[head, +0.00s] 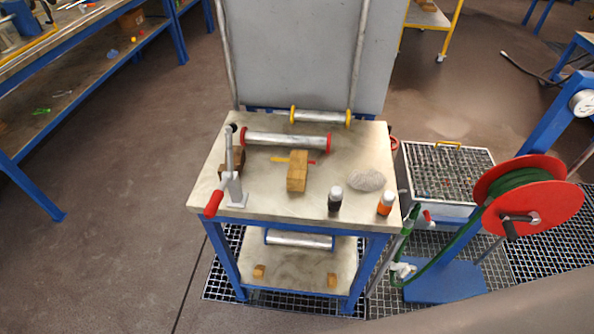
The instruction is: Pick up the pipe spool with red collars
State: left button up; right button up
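The pipe spool with red collars (286,139) lies across the table top (262,193), left of its middle and toward the back. It is a grey metal tube with a red collar at each end. Another spool with yellow collars (319,117) lies behind it at the table's back edge. A third grey spool (299,240) lies on the lower shelf; its collars look blue. Neither of my grippers shows in the head view.
A wooden block (297,172), a toggle clamp with red handle (233,185), two small bottles (335,199) and (385,203) and a grey stone or rag (367,180) share the table top. A grey panel (300,55) stands behind. A red hose reel (530,195) stands right.

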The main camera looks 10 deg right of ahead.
aim_at(321, 142)
jog(key=i+j+z, duration=0.3)
jog(key=z, duration=0.15)
jog(key=i+j+z, duration=0.25)
jog(key=j+z, duration=0.2)
